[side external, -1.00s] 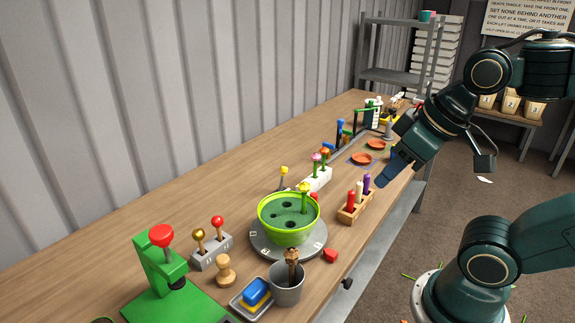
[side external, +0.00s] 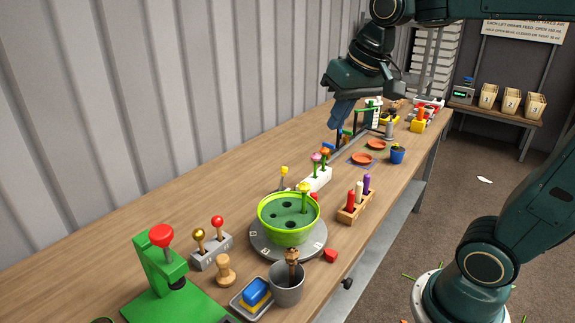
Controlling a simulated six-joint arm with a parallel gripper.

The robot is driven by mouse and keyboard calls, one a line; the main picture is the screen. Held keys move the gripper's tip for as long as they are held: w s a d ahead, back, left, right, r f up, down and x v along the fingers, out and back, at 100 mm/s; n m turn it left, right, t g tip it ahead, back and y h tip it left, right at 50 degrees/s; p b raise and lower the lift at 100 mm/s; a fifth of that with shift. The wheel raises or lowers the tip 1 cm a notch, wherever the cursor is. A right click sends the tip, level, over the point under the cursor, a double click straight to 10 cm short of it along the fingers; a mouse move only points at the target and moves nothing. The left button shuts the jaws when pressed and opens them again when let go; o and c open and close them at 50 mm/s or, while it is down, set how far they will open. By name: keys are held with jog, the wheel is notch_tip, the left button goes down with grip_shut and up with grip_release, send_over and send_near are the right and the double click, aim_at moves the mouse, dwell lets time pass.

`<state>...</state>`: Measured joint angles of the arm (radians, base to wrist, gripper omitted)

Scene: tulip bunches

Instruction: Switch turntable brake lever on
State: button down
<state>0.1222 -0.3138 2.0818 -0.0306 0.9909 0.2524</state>
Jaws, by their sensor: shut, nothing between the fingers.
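The grey turntable (side external: 262,243) lies on the bench and carries a lime-green bowl (side external: 288,232) with holes in its green top. A red piece (side external: 330,255) sits at the turntable's right edge; I cannot tell whether it is the brake lever. A yellow-topped lever (side external: 284,171) stands behind the bowl, and its setting is unclear. A grey block (side external: 211,251) holds a gold-knobbed and a red-knobbed lever. My gripper (side external: 335,124) is shut and empty, pointing down over the far part of the bench, well beyond the turntable.
A yellow tulip (side external: 304,188) stands in the bowl. A white block (side external: 316,180) with flowers and a wooden rack (side external: 355,208) of coloured sticks stand beyond it. A green press (side external: 165,270) and a grey cup (side external: 287,286) are in front. The bench's left strip is clear.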

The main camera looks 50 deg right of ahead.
jog(key=w+d+f+m+g, duration=0.1)
jog(key=w+d+f+m, duration=0.15)
jog(key=w+d, duration=0.5)
jog(key=w+d+f+m+g, duration=0.15)
jog(key=w+d+m, duration=0.25)
jog(key=w, duration=0.7)
jog(key=w+d+f+m, duration=0.2)
jog(key=w+d+f, duration=0.2)
jog(key=d+f, duration=0.2)
jog(key=w+d+f+m+g, duration=0.1)
jog(key=w+d+f+m, duration=0.2)
jog(key=f, duration=0.7)
jog(key=w+d, duration=0.2)
jog(key=d, duration=0.2)
jog(key=shift+d, duration=0.3)
jog(key=shift+f, duration=0.25)
jog(key=f, duration=0.9)
jog(key=shift+w+f, duration=0.3)
jog(key=shift+w, duration=0.05)
jog(key=shift+s+a+r, duration=0.15)
jog(key=shift+a+r, duration=0.05)
jog(key=shift+a, duration=0.4)
jog(key=shift+s+a+r, duration=0.15)
jog(key=shift+a+r, duration=0.05)
jog(key=shift+a, duration=0.45)
jog(key=shift+s+a+r, duration=0.15)
jog(key=shift+a+r, duration=0.05)
jog(key=shift+a, duration=0.4)
